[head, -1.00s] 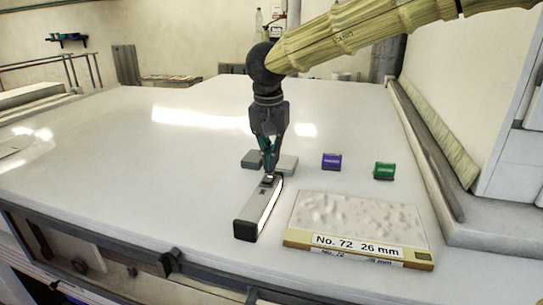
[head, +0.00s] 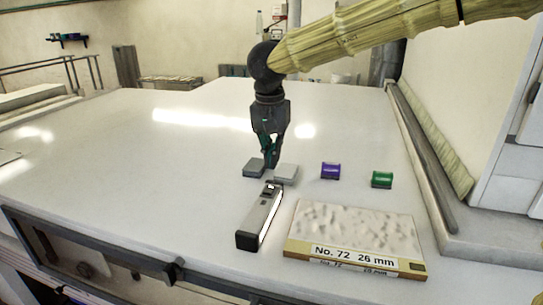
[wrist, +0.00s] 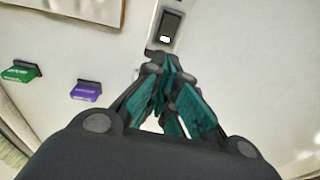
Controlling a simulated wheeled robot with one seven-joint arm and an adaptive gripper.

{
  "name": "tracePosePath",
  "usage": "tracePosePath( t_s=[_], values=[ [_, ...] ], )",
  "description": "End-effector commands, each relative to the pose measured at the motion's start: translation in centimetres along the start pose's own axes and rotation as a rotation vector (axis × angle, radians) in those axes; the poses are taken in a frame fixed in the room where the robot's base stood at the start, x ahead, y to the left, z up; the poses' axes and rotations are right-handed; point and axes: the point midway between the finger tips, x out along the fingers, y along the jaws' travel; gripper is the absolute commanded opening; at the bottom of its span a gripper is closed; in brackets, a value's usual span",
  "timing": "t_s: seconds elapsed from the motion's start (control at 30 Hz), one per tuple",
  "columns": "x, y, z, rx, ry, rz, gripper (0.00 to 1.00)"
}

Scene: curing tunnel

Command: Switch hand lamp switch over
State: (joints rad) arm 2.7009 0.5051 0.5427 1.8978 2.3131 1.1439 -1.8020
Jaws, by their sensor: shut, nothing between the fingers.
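The hand lamp (head: 258,222) is a slim grey bar with a black near end and a pale strip along its right side. It lies on the table, pointing away from me. Its switch (wrist: 170,27) is a black rocker with a small white mark, near the top of the wrist view. I cannot tell which way the rocker is tipped. My gripper (head: 271,166) points down just beyond the lamp's far end, shut and empty. In the wrist view its fingertips (wrist: 158,60) are close together just below the switch, seemingly apart from it.
Two grey blocks (head: 253,168) (head: 286,173) flank my fingertips. A purple block (head: 330,171) and a green block (head: 381,180) lie to the right. A textured panel labelled "No. 72 26 mm" (head: 355,232) lies right of the lamp. The table's left side is clear.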

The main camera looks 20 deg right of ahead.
Motion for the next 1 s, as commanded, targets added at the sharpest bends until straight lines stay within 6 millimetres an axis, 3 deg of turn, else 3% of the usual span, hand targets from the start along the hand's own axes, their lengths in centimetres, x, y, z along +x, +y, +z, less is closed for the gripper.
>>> tracePosePath(
  t_s=[0.17,0.7,1.0],
  values=[
    [-1.4,0.0,-0.5,0.002,0.001,-0.002,0.00],
    [-9.0,0.0,-2.4,0.003,0.001,-0.002,0.00],
    [-10.5,0.1,-2.6,0.001,0.000,0.001,0.00]
  ],
)
